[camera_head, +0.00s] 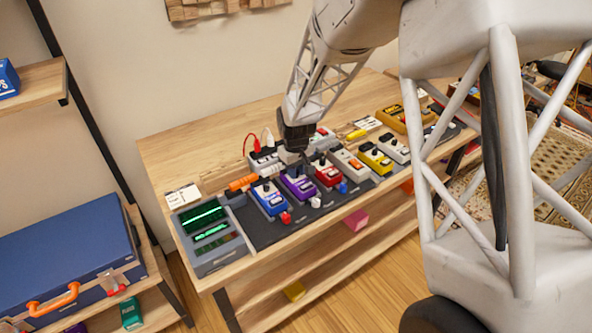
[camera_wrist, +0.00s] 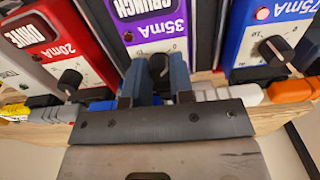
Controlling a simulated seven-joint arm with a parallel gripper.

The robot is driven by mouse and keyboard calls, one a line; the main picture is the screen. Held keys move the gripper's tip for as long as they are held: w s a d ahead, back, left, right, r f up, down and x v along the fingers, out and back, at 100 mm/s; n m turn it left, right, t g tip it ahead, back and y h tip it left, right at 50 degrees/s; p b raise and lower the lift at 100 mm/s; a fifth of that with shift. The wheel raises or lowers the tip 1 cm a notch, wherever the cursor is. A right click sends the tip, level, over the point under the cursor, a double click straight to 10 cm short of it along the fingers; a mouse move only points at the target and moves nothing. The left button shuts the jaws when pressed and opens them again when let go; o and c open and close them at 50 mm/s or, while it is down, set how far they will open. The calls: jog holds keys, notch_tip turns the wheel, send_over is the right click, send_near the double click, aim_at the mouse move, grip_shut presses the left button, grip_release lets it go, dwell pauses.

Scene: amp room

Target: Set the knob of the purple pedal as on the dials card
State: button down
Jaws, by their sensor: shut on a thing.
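The purple pedal (camera_head: 299,188) stands in the row of pedals on the dark board, between a blue and a red one. In the wrist view the purple pedal (camera_wrist: 158,20) shows "35mA" and part of a word ending in "UNCH". Its black knob (camera_wrist: 158,66) sits between the two fingers of my gripper (camera_wrist: 156,76), which is shut on it. In the head view my gripper (camera_head: 291,152) is over the back end of this pedal and hides the knob. A white card (camera_head: 183,196) lies at the table's left end; its print is too small to read, so I cannot tell if it is the dials card.
The blue pedal (camera_wrist: 270,40) and red pedal (camera_wrist: 55,45) stand close on both sides, each with a black knob. A grey unit with green displays (camera_head: 212,232) is at the left. Cables and plugs (camera_head: 252,148) lie behind the row. The table's back left is clear.

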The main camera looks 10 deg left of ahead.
dwell(0.3)
jog(key=c, duration=1)
grip_release()
jog(key=shift+r, duration=0.1)
jog(key=shift+r, duration=3.85)
jog(key=shift+d, duration=0.1)
